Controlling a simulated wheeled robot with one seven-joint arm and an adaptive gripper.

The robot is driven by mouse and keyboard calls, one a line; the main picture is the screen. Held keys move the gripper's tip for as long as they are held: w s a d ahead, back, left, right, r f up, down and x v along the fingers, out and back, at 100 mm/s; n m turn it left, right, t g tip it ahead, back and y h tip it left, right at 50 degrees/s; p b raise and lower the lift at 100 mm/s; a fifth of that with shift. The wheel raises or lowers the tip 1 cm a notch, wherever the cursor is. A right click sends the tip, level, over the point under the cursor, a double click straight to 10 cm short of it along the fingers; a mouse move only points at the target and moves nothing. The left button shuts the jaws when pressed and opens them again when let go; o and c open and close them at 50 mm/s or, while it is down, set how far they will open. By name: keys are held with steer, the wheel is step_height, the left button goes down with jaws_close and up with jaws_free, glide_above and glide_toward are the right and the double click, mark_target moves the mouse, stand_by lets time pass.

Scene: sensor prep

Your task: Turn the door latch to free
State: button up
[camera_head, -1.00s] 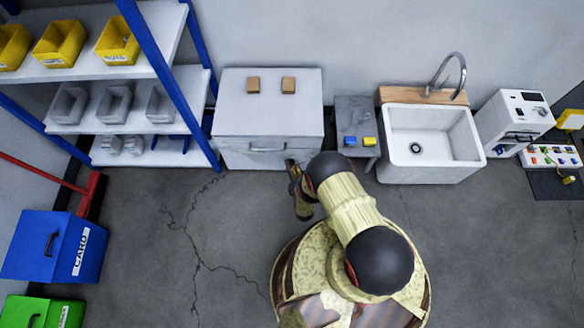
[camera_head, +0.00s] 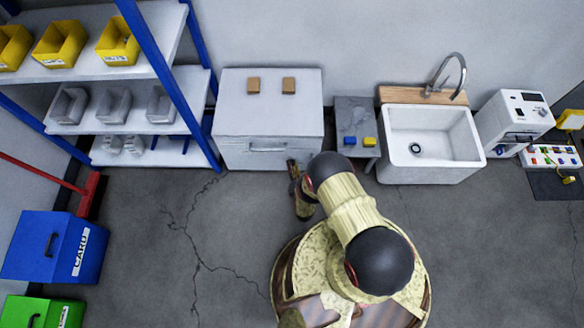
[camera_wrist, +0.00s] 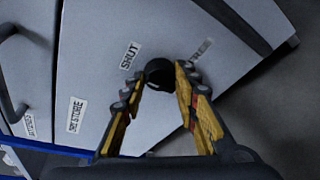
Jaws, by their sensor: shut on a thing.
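The door latch (camera_wrist: 158,72) is a small dark round knob on a pale grey door panel (camera_wrist: 90,60), seen in the wrist view. A label reading SHUT is to its left, and a fainter label, which seems to read FREE, is to its right. My gripper (camera_wrist: 160,84) has its two yellow fingers closed around the latch, one on each side. The latch's pointer direction cannot be made out. In the head view my gripper (camera_head: 292,166) is at the lower right front of the white cabinet (camera_head: 240,150), and the latch is hidden there.
A dark bar handle (camera_wrist: 232,22) crosses the panel above the latch in the wrist view. A grey side table (camera_head: 357,115) with blue and yellow blocks stands right of the cabinet, then a sink (camera_head: 440,165). The floor in front is clear.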

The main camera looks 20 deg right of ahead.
steer(key=shift+s+f+m, duration=0.1)
steer(key=shift+m, duration=0.2)
steer(key=shift+d+f+m+t+y, duration=0.1)
steer(key=shift+m+t+y, duration=0.3)
steer(key=shift+m, duration=0.65)
steer(key=shift+m+t+y, duration=0.3)
steer(key=shift+m+t, duration=0.1)
steer(key=shift+m, duration=0.65)
steer(key=o, duration=1.1)
